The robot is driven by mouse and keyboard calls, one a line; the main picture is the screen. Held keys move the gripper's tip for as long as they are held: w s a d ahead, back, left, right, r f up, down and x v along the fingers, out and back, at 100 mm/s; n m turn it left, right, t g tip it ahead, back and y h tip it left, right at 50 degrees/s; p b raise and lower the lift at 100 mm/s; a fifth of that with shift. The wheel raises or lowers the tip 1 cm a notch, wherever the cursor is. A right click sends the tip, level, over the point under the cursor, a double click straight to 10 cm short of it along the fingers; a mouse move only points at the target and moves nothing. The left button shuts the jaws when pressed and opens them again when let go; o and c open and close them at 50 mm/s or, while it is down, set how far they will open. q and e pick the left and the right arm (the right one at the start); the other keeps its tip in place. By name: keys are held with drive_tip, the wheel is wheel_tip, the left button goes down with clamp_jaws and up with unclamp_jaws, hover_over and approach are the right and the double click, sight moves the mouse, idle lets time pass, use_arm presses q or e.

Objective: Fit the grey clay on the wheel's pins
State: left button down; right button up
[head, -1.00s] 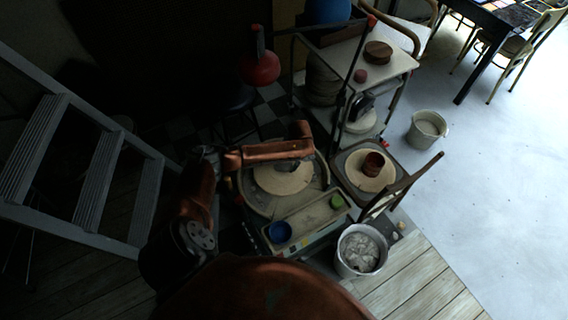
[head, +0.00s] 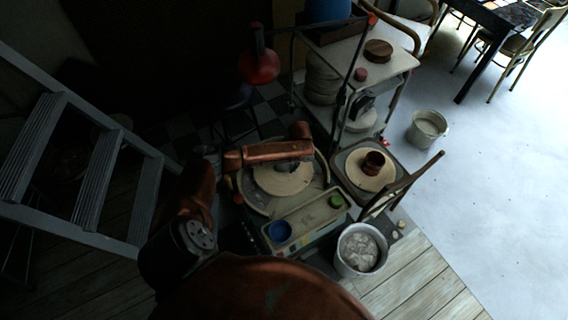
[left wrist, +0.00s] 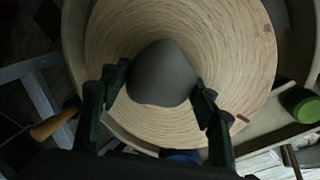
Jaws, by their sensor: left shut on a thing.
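The grey clay (left wrist: 162,75) is a smooth rounded lump in the left wrist view, over the pale wooden disc of the wheel (left wrist: 240,45). My left gripper (left wrist: 161,90) is shut on it, with one dark finger on each side. In the head view the wheel (head: 283,185) is a round pale disc in a wider basin, and my left gripper (head: 290,167) is over its middle, partly hidden under my arm. The pins are not visible. I cannot tell whether the clay touches the disc. My right gripper is not in view.
A blue cup (head: 279,232) and a green object (head: 337,201) stand on the ledge in front of the wheel. A second wheel (head: 353,178) with a brown pot (head: 374,162) is to the right. A white bucket (head: 361,249) stands at the front right. A ladder (head: 85,180) is at the left.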

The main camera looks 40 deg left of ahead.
use_arm(q)
drive_tip(key=shift+f, duration=0.25)
idle(0.5)
